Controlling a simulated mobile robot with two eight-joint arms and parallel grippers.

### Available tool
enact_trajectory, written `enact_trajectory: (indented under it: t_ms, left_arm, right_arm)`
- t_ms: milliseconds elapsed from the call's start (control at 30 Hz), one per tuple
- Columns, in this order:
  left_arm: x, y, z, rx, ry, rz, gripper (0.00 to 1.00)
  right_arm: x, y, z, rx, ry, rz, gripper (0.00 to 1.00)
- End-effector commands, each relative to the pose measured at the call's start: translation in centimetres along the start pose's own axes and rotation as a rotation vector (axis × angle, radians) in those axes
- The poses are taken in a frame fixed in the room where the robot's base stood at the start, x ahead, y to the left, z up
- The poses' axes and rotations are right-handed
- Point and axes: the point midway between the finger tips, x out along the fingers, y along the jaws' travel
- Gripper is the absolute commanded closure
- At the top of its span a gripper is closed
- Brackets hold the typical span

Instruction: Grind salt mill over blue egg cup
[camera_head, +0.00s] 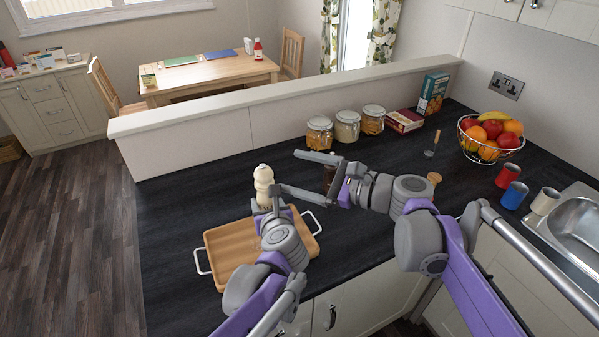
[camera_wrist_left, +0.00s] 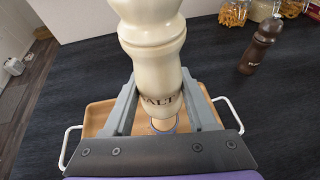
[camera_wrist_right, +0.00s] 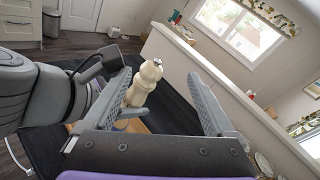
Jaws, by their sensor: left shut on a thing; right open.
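The cream salt mill (camera_head: 264,183) stands upright in my left gripper (camera_head: 268,207), which is shut on it. In the left wrist view the mill (camera_wrist_left: 152,50) shows its lettering between the fingers, above the wooden tray (camera_wrist_left: 98,116). My right gripper (camera_head: 290,170) is open and empty, just right of the mill's top. In the right wrist view the mill (camera_wrist_right: 146,82) appears beyond the left finger.
The tray (camera_head: 228,250) has white handles. A dark pepper mill (camera_wrist_left: 262,45) stands behind my right gripper. Jars (camera_head: 347,126), a fruit basket (camera_head: 490,135), a red cup (camera_head: 508,175), a blue cup (camera_head: 515,195) and the sink lie to the right. The worktop left of the tray is clear.

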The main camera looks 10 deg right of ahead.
Motion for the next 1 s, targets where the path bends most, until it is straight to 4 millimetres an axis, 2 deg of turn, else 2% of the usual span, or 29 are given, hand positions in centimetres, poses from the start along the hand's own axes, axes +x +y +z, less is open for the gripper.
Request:
enact_trajectory:
  t_ms: [33,400,567,700,1000]
  left_arm:
    - [0.4,0.4,-0.5,-0.005,0.011,0.013,0.96]
    - [0.2,0.2,-0.3,-0.004,0.007,0.007,0.96]
    - [0.2,0.2,-0.3,-0.004,0.006,0.006,0.96]
    - [0.1,0.2,-0.3,-0.004,0.006,0.005,0.96]
    - [0.1,0.1,-0.3,-0.004,0.005,0.004,0.96]
  right_arm:
    - [-0.1,-0.7,2.9,0.066,-0.110,-0.027,0.18]
    - [0.3,-1.1,2.4,0.059,-0.118,-0.001,0.18]
    - [1.5,-1.9,1.0,0.051,-0.161,0.104,0.18]
    - [2.4,-2.3,-1.0,0.044,-0.215,0.229,0.18]
    - [2.6,-2.2,-5.1,0.038,-0.293,0.425,0.18]
